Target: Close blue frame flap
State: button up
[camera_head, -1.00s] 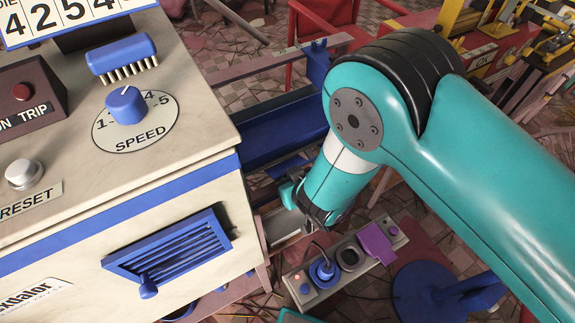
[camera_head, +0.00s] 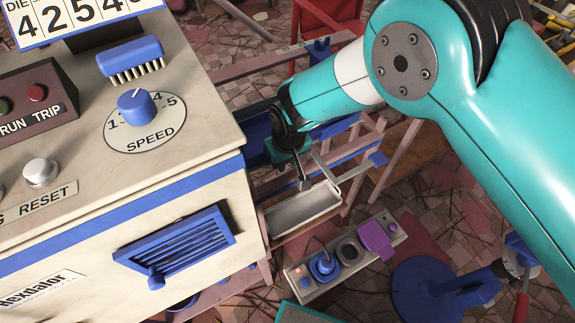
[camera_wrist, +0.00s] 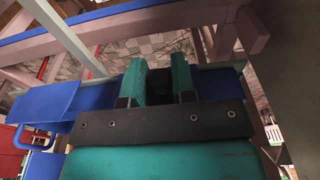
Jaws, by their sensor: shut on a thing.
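In the head view my gripper (camera_head: 298,160) reaches down at the metal frame right of the cream machine. In the wrist view the two teal fingers (camera_wrist: 159,78) stand a short gap apart. A blue panel, apparently the blue frame flap (camera_wrist: 48,106), runs behind the gripper and shows on both sides of it. In the head view blue surface of it (camera_head: 258,135) shows left of my gripper. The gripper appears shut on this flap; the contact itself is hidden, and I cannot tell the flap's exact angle.
The cream machine (camera_head: 120,190), with speed knob (camera_head: 136,103) and louvred blue vent (camera_head: 175,250), stands close at left. A pale metal tray (camera_head: 302,210) lies below my gripper. A control strip (camera_head: 345,254) sits lower right. Frame bars (camera_wrist: 150,20) cross close around the fingers.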

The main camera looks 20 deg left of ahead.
jog(key=shift+w+a+r+g+h+b, duration=0.25)
jog(key=shift+a+g+h+b, duration=0.1)
jog(key=shift+g+h+b, duration=0.3)
jog(key=o, duration=0.9)
notch_tip(320, 180, up, 17)
jog(key=shift+w+a+r+b, duration=0.15)
jog(key=shift+w+a+b, duration=0.15)
jog(key=shift+a+b, duration=0.1)
